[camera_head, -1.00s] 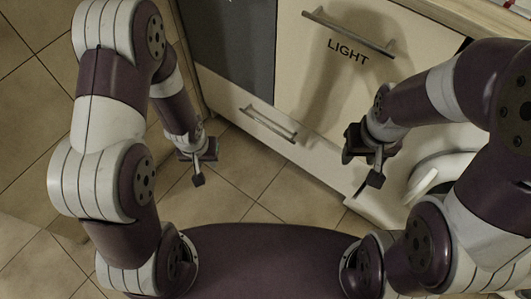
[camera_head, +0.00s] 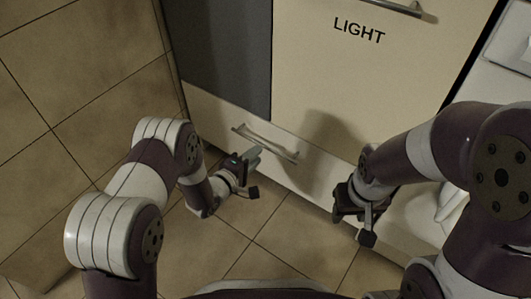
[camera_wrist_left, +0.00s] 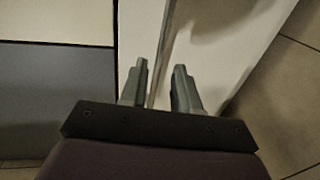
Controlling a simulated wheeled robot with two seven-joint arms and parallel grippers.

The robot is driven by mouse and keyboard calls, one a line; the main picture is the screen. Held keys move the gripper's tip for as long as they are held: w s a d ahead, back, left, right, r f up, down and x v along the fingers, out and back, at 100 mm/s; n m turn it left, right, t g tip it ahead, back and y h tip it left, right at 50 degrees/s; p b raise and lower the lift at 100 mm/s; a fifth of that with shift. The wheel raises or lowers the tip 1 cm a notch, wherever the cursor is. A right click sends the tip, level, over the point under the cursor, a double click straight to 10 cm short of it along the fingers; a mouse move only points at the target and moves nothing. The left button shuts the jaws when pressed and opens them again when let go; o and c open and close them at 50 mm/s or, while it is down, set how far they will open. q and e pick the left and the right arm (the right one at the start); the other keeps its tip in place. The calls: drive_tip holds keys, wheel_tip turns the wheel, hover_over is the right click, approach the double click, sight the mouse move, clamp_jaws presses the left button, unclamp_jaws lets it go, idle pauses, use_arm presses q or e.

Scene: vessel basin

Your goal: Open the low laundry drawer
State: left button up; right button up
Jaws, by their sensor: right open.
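The low drawer (camera_head: 312,180) is a pale panel along the bottom of the cabinet and looks closed. Its metal bar handle (camera_head: 272,146) runs across the front. My left gripper (camera_head: 254,157) is close to this handle, pointing at the drawer front; I cannot tell from the head view whether it touches. In the left wrist view the two grey fingers (camera_wrist_left: 160,84) are apart, and a narrow strip, perhaps the handle, runs between them. My right gripper (camera_head: 345,208) is open, in front of the cabinet's lower right side, away from the handle.
Above the drawer is a pale door marked LIGHT (camera_head: 345,75) with its own handle (camera_head: 400,7), beside a dark grey panel (camera_head: 225,50). White fixtures stand at the right. Tiled floor (camera_head: 280,235) in front of the drawer is clear.

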sight(266, 146)
use_arm(q)
drive_tip(key=b+x, duration=0.3)
drive_tip(key=x, duration=0.3)
drive_tip(key=shift+w+d+f, duration=0.1)
drive_tip(key=shift+w+d, duration=0.05)
clamp_jaws()
use_arm(e)
wheel_tip(266, 146, down, 4)
drive_tip(key=shift+f, duration=0.1)
